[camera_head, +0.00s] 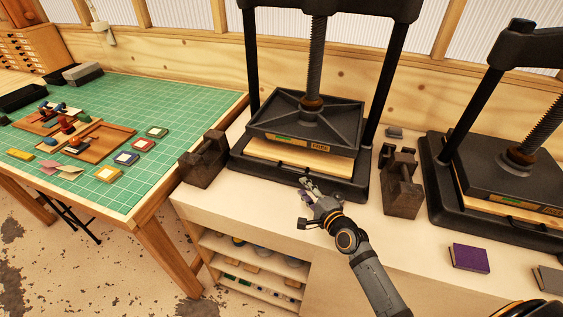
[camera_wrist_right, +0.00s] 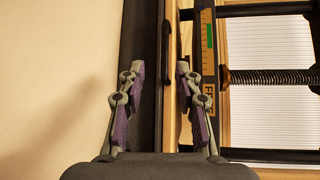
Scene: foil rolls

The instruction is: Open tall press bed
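The tall press (camera_head: 316,65) stands in the middle of the head view, with a dark platen (camera_head: 290,118) on its screw and a label reading FREE. Its pale wooden bed (camera_head: 285,154) lies under the platen within the black base. My right gripper (camera_head: 307,190) is low in front of the base. In the right wrist view its purple-padded fingers (camera_wrist_right: 160,75) are apart, with the bed's front edge (camera_wrist_right: 172,105) and black base lip between them. A dark handle (camera_wrist_right: 166,42) shows on that edge. Contact cannot be told. My left gripper is not in view.
Dark iron weights (camera_head: 204,160) (camera_head: 401,186) flank the press. A second press (camera_head: 505,175) stands at right. A purple book (camera_head: 469,258) lies on the bench front. A green cutting mat (camera_head: 140,105) with tools and tiles covers the left table. Shelves (camera_head: 250,262) sit below.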

